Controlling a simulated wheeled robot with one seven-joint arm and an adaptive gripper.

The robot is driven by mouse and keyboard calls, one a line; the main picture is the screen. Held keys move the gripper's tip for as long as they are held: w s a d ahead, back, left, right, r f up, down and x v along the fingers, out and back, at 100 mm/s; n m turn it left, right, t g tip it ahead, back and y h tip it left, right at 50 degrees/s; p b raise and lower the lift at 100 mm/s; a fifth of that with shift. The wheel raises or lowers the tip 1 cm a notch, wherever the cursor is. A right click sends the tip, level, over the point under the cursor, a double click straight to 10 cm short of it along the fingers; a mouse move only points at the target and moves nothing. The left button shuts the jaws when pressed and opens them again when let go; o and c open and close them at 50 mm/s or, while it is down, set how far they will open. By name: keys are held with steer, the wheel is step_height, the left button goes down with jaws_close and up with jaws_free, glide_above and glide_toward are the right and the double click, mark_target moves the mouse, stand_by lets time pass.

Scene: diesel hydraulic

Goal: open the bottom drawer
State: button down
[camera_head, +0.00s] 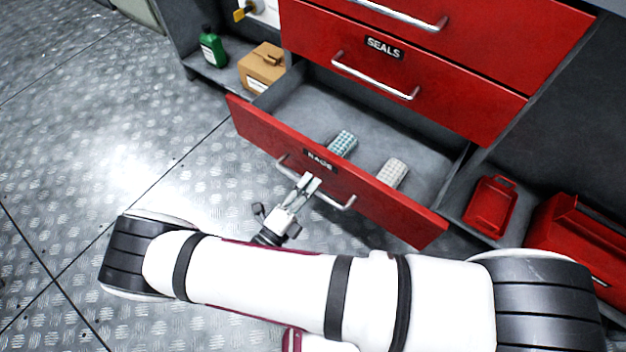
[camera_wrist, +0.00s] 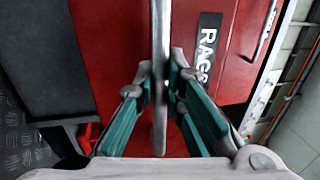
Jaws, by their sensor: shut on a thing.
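The bottom drawer (camera_head: 270,135) is red with a grey inside and a label that reads RAGS. It stands pulled well out of the cabinet. My gripper (camera_head: 309,183) is at the middle of its silver bar handle (camera_head: 343,204), in front of the drawer face. In the wrist view my gripper (camera_wrist: 160,85) has its two fingers closed on either side of the handle bar (camera_wrist: 160,35), with the red drawer front (camera_wrist: 115,60) behind. Two rolled cloths, one teal checked (camera_head: 343,144) and one pale checked (camera_head: 392,172), lie inside the drawer.
The SEALS drawer (camera_head: 450,90) above is closed. A green bottle (camera_head: 212,47) and a tan box (camera_head: 262,67) are on a shelf at the left. A red can (camera_head: 490,205) and a red toolbox (camera_head: 580,240) are at the right. Metal floor (camera_head: 90,120) is clear at the left.

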steer(key=c, duration=1.7)
jaws_free()
steer(key=shift+o, duration=0.2)
steer(key=v, duration=1.2)
